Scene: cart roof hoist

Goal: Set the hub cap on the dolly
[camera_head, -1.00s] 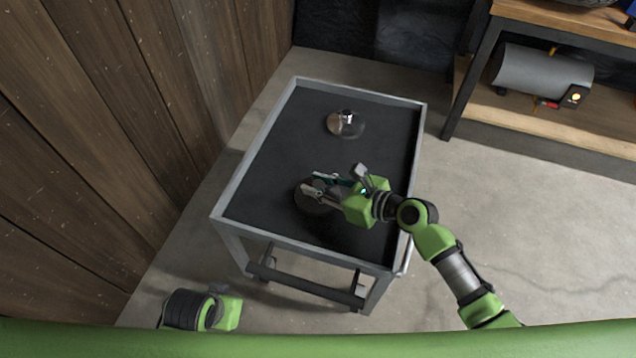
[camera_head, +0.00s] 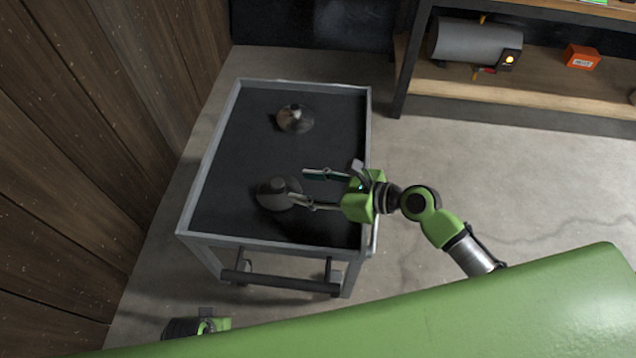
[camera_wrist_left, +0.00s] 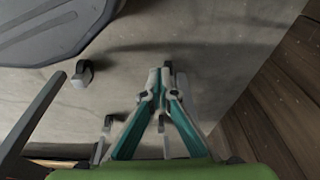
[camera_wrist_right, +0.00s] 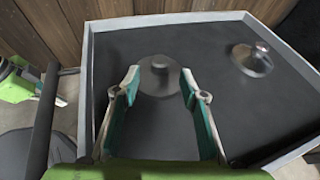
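The dolly appears to be the grey-framed cart (camera_head: 207,158) with a dark, rimmed top. Two round domed discs with raised centres lie on it, and I cannot tell which is called the hub cap. A dark grey disc (camera_head: 272,194) lies flat near the front; it also shows in the right wrist view (camera_wrist_right: 159,80). A shinier disc (camera_head: 296,119) lies toward the back. My right gripper (camera_head: 300,188) is open and empty, low over the top, its fingertips at the dark disc's right side. My left gripper (camera_wrist_left: 159,76) is shut and empty, beside the cart's near left.
A wooden wall (camera_head: 90,130) stands left of the cart. A workbench shelf (camera_head: 450,82) at the back right holds a grey cylindrical heater (camera_head: 475,42) and an orange box (camera_head: 582,57). The concrete floor (camera_head: 540,170) to the right is clear.

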